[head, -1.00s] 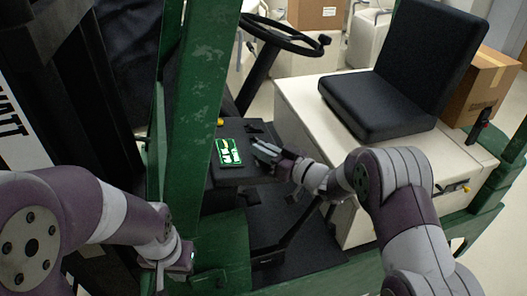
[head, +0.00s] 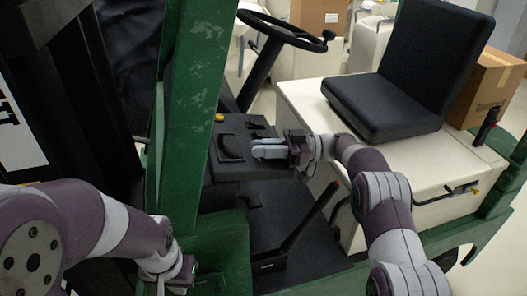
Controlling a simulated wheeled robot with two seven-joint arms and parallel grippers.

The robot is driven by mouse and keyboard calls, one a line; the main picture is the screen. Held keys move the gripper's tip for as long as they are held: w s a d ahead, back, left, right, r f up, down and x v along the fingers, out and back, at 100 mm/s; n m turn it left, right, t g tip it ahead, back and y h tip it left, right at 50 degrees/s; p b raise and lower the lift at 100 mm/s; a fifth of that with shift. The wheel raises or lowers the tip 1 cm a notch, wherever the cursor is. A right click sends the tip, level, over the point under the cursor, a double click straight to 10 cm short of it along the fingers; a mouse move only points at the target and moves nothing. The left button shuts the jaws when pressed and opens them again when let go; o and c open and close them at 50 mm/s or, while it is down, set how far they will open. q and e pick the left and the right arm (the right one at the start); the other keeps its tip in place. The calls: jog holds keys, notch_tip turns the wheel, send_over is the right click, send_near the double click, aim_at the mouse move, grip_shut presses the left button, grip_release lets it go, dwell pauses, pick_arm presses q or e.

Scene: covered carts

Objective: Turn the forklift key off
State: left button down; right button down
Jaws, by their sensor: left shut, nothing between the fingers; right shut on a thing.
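The forklift's black console (head: 228,172) is beside the green mast post, below the steering wheel. Its display (head: 231,147) is dark. My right gripper (head: 266,148) reaches in from the right and is at the console's right side, beside the display. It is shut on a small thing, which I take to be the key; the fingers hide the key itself. My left gripper (head: 180,280) is low in the picture, near the green frame and away from the console. It is shut and empty.
The green post (head: 190,110) stands between my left arm and the console. The steering wheel (head: 285,32) is above the console, with small black levers near it. The black seat (head: 380,105) on its white box is to the right. A black lever (head: 312,215) rises below my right gripper.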

jog(key=shift+s+n+g, duration=0.1)
jog(key=shift+n+g, duration=0.7)
jog(key=shift+g, duration=0.2)
jog(key=shift+g+h, duration=0.3)
jog(key=c, duration=1.2)
grip_release()
jog(key=shift+c, duration=0.2)
